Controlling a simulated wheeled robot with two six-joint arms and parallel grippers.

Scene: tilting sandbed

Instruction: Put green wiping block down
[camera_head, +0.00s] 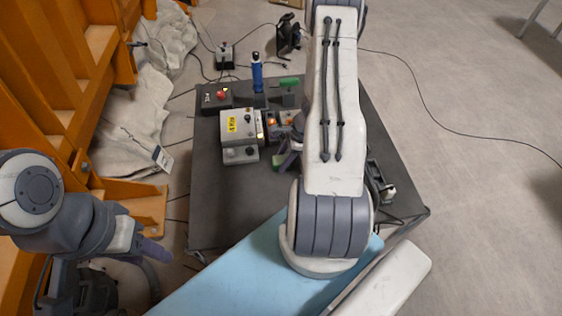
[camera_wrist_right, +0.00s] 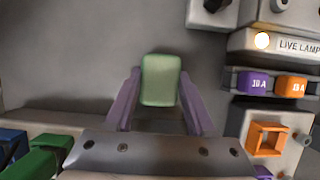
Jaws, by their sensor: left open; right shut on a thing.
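The green wiping block (camera_wrist_right: 160,78) is pale green with rounded corners. In the right wrist view my right gripper (camera_wrist_right: 160,97) has its purple fingers on both sides of it, shut on it. Grey table surface lies around the block; I cannot tell whether it touches. In the head view a small green part of the block (camera_head: 278,161) shows beside my right gripper (camera_head: 288,155), which my own arm largely hides. My left gripper (camera_head: 152,248) is open and empty at the lower left, off the table's left edge.
The dark table (camera_head: 218,200) is bare at its front left. A grey box with a yellow label (camera_head: 238,126) stands left of my right gripper. A fuse unit (camera_wrist_right: 270,84) and orange socket (camera_wrist_right: 267,138) lie close right in the wrist view. A blue bottle (camera_head: 257,74) stands behind.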

